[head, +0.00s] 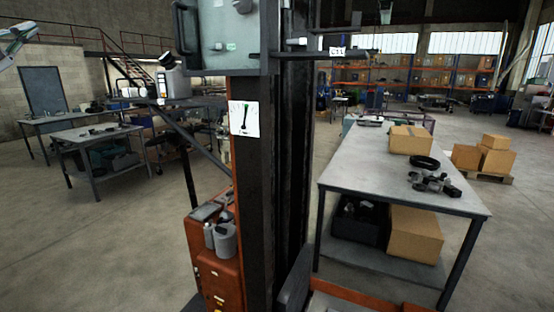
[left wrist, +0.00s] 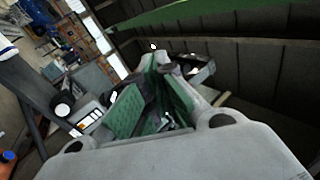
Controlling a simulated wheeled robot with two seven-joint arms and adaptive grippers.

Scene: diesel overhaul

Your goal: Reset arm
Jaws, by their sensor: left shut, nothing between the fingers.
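My left gripper (head: 24,32) is at the upper left edge of the head view, raised high, and only partly in the picture. In the left wrist view the left gripper (left wrist: 163,70) shows its green-padded fingers, shut with nothing between them. No object touches its fingertips. My right gripper is not in view.
A dark column with an orange cabinet (head: 214,258) blocks the middle. At right, a grey table (head: 370,172) holds a cardboard box (head: 410,140), a black ring (head: 425,162) and metal parts (head: 434,184). A workbench (head: 85,136) stands at left. Open floor lies at lower left.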

